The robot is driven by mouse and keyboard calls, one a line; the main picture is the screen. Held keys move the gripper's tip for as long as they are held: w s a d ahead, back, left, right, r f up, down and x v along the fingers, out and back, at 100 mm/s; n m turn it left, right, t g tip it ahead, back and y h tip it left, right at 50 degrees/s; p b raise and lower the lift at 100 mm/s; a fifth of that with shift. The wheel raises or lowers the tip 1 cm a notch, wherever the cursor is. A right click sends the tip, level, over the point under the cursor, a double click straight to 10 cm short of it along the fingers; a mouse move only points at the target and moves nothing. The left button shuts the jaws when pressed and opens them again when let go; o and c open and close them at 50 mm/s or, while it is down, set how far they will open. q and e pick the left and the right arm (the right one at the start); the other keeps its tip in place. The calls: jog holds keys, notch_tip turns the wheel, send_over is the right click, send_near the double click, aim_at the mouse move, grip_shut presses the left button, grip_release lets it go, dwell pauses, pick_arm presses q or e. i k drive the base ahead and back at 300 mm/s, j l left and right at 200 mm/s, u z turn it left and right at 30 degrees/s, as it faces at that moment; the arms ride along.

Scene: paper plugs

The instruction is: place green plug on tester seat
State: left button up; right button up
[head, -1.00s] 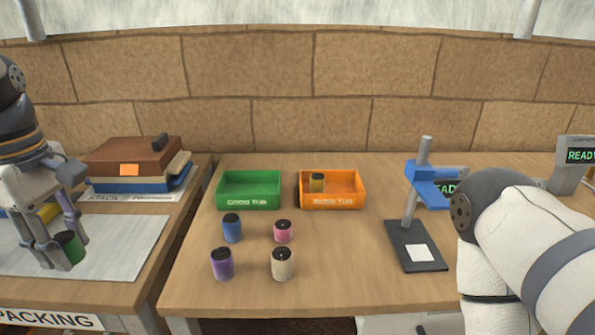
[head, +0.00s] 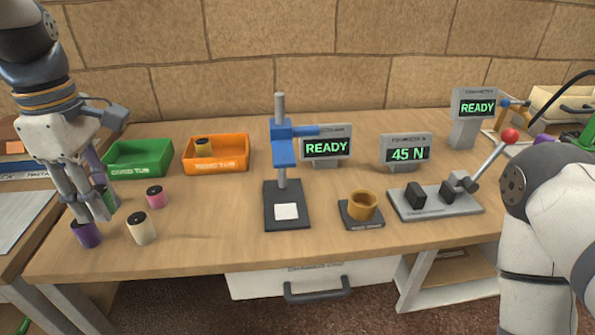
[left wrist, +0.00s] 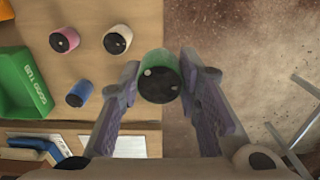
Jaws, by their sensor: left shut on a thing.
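The green plug (head: 110,198) is held between the fingers of my left gripper (head: 95,208), above the left part of the table. In the left wrist view the green plug (left wrist: 159,76) sits between the two fingertips, its dark end showing. Mid-table stands a press with a blue head (head: 283,148) and a dark base (head: 270,218) with a white square on it. Right of it are a brown ring-shaped cup (head: 363,204) on a dark plate and a lever device (head: 435,204) with dark jaws. I cannot tell which is the tester seat. My right arm shows, but not its gripper.
Behind are a green tub (head: 140,160) and an orange tub (head: 215,165) with a yellowish plug. Displays (head: 326,148) stand behind the press.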

aim_at(429, 200)
jog(key=l+z, duration=0.2)
jog(key=l, duration=0.25)
jog(key=i+l+z, duration=0.15)
jog(key=l, duration=0.25)
jog(key=i+l+z, duration=0.2)
jog(key=l, duration=0.2)
jog(key=l+z, duration=0.15)
jog(key=l, duration=0.3)
